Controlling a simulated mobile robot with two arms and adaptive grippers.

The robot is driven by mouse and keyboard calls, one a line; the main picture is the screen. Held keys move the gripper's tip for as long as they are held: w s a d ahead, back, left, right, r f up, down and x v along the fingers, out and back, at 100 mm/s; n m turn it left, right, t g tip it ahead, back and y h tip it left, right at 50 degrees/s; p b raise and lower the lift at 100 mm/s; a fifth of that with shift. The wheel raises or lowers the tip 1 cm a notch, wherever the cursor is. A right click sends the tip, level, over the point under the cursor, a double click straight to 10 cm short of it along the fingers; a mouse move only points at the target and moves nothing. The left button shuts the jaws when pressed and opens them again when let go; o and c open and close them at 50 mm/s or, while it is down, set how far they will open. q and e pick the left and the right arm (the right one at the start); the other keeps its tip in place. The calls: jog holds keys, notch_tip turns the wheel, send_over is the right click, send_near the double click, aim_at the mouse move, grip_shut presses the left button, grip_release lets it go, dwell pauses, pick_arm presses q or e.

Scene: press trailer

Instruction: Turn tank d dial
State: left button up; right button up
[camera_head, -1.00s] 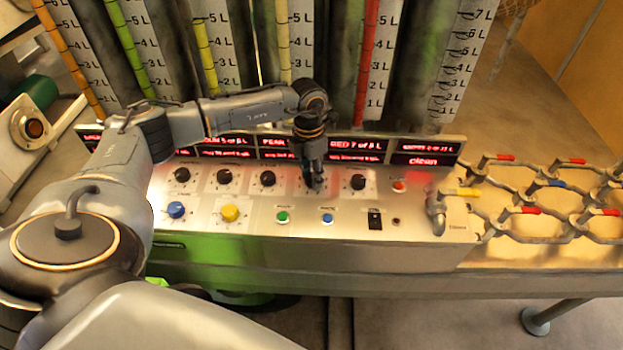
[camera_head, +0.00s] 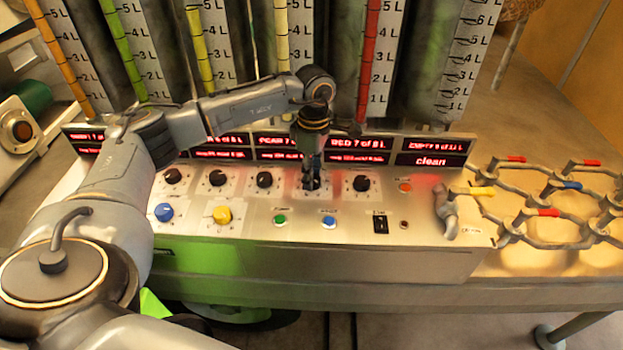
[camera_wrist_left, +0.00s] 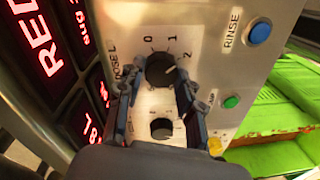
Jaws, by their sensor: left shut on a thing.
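The control panel (camera_head: 380,250) has a row of black dials with white scales. My left gripper (camera_head: 312,184) points down onto the fourth black dial from the left and hides most of it. In the left wrist view that black dial (camera_wrist_left: 161,69) sits between the fingertips of my left gripper (camera_wrist_left: 160,85), which is shut on it. Its scale shows 0, 1 and 2 and a "DOSE L" label; its pale mark points up and right. I cannot read a tank letter. My right gripper is not in view.
Another black dial (camera_head: 361,183) is close on the right, and one (camera_head: 264,180) on the left. Red displays (camera_head: 357,150) and tall tank gauges (camera_head: 378,60) stand behind. A hexagonal rack (camera_head: 545,195) is at right.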

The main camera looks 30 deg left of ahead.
pick_arm(q)
jog(key=shift+w+m+b, duration=0.1)
jog(key=shift+m+b, duration=0.6)
jog(key=shift+m, duration=0.8)
jog(key=shift+r, duration=0.1)
jog(key=o, duration=1.2)
jog(key=shift+c, duration=0.2)
notch_tip(320, 180, up, 12)
jog(key=shift+w, duration=0.35)
